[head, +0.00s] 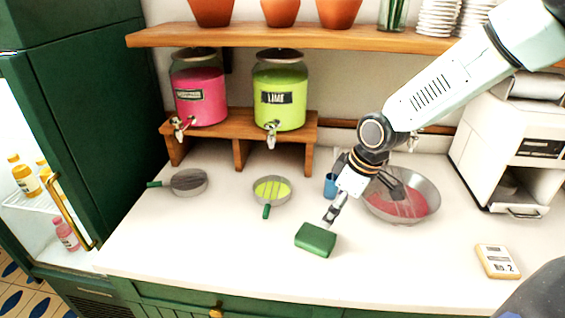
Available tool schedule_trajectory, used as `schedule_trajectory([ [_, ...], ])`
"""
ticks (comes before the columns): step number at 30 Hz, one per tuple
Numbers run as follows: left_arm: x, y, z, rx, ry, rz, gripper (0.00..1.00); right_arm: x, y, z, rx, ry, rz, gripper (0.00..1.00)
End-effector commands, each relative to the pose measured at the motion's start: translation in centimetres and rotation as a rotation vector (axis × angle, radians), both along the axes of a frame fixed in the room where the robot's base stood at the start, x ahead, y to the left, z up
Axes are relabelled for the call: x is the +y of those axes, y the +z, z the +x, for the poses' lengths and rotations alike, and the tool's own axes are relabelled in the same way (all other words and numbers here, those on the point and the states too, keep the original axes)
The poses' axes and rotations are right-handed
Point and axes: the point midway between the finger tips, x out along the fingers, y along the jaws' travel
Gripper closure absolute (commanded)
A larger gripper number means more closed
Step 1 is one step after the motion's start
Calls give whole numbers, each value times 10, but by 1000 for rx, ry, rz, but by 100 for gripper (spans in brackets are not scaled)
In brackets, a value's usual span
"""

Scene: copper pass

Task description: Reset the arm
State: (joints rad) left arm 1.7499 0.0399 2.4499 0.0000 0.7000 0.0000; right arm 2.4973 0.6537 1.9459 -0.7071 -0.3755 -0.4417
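My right arm comes in from the upper right, and its gripper (335,209) points down and left over the white counter (230,245). The gripper's tip is just above a small dark green block (316,240) that appears to lie on the counter. I cannot tell whether the tip touches the block or whether the fingers are apart. The wrist hides part of a blue cup (330,186) and the left rim of a metal bowl (425,191) with red contents. My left gripper is not in view.
Pink (199,97) and lime (281,97) dispensers stand on a wooden riser (240,127). An open fridge (30,185) is left. The front-left counter is clear.

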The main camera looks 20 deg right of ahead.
Motion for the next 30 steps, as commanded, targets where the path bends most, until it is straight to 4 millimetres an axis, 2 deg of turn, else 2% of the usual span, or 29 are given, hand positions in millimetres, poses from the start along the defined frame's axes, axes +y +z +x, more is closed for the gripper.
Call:
schedule_trajectory([
  [5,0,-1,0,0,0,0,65,0,-2,0,1,1,-1,18],
  [8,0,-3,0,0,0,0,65,1,-9,2,3,1,-1,18],
  [24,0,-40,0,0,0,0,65,15,-88,21,2,1,-3,18],
  [30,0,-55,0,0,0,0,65,19,-111,27,0,0,-1,18],
])
